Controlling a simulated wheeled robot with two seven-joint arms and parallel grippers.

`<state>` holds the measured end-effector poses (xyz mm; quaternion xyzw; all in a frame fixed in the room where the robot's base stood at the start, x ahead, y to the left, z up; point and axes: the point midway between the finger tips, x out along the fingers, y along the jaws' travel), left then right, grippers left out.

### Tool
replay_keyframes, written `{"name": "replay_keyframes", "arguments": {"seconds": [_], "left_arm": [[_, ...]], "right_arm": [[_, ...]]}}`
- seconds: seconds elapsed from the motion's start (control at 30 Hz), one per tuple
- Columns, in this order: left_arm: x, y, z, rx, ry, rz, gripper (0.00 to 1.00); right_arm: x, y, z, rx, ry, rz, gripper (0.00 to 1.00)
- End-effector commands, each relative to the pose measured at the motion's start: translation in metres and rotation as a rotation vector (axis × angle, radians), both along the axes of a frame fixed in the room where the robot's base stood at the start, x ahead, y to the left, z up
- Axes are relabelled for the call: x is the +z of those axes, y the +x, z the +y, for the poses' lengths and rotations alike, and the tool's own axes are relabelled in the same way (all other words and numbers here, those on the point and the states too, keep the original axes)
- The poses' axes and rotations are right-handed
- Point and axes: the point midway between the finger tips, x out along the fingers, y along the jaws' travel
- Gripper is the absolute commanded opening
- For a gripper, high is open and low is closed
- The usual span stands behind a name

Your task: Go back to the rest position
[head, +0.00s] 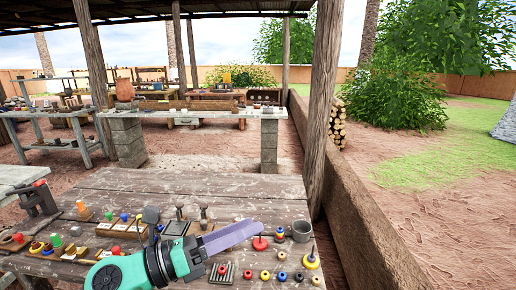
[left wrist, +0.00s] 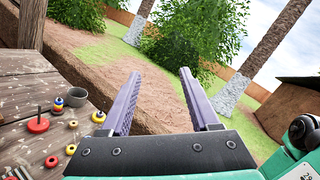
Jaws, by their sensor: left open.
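My left gripper (head: 246,228), on its green and black arm, reaches in from the bottom left of the head view over the wooden table (head: 190,187). Its long purple fingers point right and slightly up in that picture. In the left wrist view the two fingers of the left gripper (left wrist: 160,73) stand apart with nothing between them. They point out past the table toward the low wall and the ground beyond. My right gripper shows in neither view.
Near the fingers in the head view are a grey cup (head: 301,232), a red disc with a peg (head: 260,244) and several small coloured rings and pegs. A wooden post (head: 322,110) and a low wall (head: 360,225) border the table's right side. The table's back half is mostly clear.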

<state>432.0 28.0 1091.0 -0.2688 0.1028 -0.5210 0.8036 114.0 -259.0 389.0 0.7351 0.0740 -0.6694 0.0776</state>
Motion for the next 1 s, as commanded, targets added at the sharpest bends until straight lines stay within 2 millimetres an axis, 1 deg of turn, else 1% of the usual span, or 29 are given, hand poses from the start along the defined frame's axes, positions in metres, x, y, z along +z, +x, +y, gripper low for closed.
{"name": "replay_keyframes", "arguments": {"seconds": [0.03, 0.07, 0.1, 0.13, 0.17, 0.2, 0.27, 0.3, 0.37, 0.4, 0.47, 0.5, 0.57, 0.6, 0.67, 0.7, 0.77, 0.8, 0.83, 0.87, 0.9, 0.93, 1.0], "left_arm": [[0.019, 0.010, 0.014, 0.076, -0.193, 0.079, 0.62], [0.030, 0.019, 0.029, 0.136, -0.329, 0.142, 0.62], [0.037, 0.033, 0.055, 0.227, -0.516, 0.243, 0.62], [0.036, 0.044, 0.078, 0.299, -0.654, 0.326, 0.62], [0.030, 0.053, 0.102, 0.374, -0.787, 0.414, 0.62], [0.012, 0.064, 0.133, 0.481, -0.957, 0.540, 0.62], [-0.028, 0.072, 0.174, 0.641, -1.174, 0.728, 0.62], [-0.060, 0.071, 0.195, 0.747, -1.295, 0.851, 0.62], [-0.110, 0.061, 0.217, 0.900, -1.444, 1.026, 0.62], [-0.141, 0.050, 0.226, 0.996, -1.523, 1.133, 0.62], [-0.182, 0.031, 0.233, 1.128, -1.610, 1.278, 0.62], [-0.205, 0.017, 0.235, 1.206, -1.653, 1.362, 0.62], [-0.235, -0.005, 0.233, 1.317, -1.700, 1.479, 0.62], [-0.252, -0.020, 0.231, 1.385, -1.724, 1.551, 0.62], [-0.273, -0.042, 0.227, 1.485, -1.745, 1.649, 0.62], [-0.285, -0.057, 0.223, 1.547, -1.757, 1.712, 0.62], [-0.301, -0.079, 0.216, 1.640, -1.760, 1.803, 0.62], [-0.311, -0.095, 0.212, 1.702, -1.759, 1.862, 0.62], [-0.316, -0.106, 0.208, 1.746, -1.754, 1.904, 0.62], [-0.321, -0.117, 0.204, -1.759, 1.716, -1.912, 0.62], [-0.328, -0.133, 0.198, -1.748, 1.636, -1.890, 0.62], [-0.342, -0.127, 0.199, -1.757, 1.637, -1.889, 0.62], [-0.369, -0.121, 0.199, -1.768, 1.628, -1.887, 0.62]], "right_arm": [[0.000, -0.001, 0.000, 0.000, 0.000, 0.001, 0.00], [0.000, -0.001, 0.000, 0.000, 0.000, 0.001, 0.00], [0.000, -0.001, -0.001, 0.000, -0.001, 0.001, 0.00], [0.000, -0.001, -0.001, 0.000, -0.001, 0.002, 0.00], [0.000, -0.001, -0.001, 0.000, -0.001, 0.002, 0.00], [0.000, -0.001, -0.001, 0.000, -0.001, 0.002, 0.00], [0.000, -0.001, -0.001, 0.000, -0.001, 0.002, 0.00], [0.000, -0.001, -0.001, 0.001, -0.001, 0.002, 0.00], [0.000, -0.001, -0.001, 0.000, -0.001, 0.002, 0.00], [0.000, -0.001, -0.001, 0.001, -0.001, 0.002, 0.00], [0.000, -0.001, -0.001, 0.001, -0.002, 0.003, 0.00], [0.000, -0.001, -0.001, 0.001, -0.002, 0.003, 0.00], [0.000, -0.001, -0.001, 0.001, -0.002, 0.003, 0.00], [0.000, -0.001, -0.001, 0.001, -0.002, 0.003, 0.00], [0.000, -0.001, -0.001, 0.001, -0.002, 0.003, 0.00], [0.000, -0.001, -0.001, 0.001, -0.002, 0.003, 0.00], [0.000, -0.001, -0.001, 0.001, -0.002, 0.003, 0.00], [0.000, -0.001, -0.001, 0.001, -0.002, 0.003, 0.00], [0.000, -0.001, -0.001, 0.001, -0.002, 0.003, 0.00], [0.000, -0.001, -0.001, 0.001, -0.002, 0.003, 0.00], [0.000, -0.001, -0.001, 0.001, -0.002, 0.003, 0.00], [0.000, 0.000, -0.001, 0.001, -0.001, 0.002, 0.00], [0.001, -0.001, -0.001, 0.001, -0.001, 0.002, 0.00]]}}
